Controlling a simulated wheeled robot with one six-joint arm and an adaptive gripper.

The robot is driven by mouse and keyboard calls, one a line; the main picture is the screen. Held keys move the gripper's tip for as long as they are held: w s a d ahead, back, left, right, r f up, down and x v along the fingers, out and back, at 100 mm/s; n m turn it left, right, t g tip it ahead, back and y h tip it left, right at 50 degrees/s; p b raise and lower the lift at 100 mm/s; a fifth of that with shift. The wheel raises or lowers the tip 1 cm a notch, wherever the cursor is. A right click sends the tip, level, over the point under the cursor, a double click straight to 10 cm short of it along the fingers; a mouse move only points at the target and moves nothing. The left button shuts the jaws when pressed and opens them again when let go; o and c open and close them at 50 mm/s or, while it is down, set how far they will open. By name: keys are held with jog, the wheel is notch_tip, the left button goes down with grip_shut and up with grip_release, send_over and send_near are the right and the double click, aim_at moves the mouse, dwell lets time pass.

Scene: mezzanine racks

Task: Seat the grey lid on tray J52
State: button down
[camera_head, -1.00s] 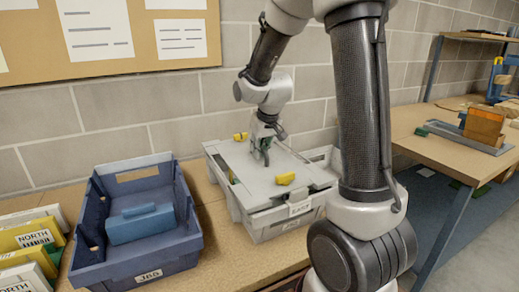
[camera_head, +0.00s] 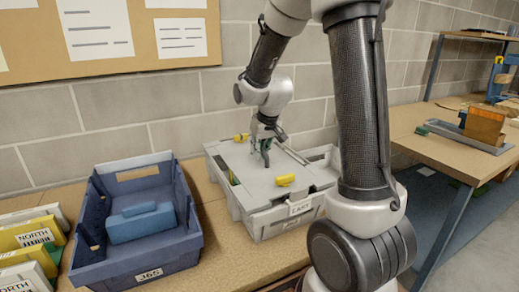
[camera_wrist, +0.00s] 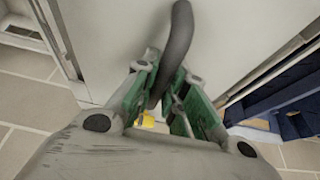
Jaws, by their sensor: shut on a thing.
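The grey lid (camera_head: 250,171) lies over the top of the grey tray (camera_head: 262,228) on the bench. A strip of the tray's inside shows along the lid's right side, so the lid does not appear to cover it evenly. The tray's front label (camera_head: 300,207) is too small to read surely. In the wrist view, the green pads of my gripper (camera_wrist: 165,103) stand either side of the curved handle (camera_wrist: 178,45). Contact along the lid's far edges is hidden.
Yellow and white boxes (camera_head: 30,235) labelled NORTH are at far left. A block wall is behind. Another bench (camera_head: 420,140) stands at the right.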

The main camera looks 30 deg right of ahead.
jog(key=shift+f, duration=0.15)
jog(key=c, duration=1.7)
grip_release()
jog(key=shift+c, duration=0.2)
jog(key=shift+v, duration=5.5)
jog(key=s+r, duration=0.3)
jog(key=s, duration=2.1)
jog(key=shift+r, duration=0.25)
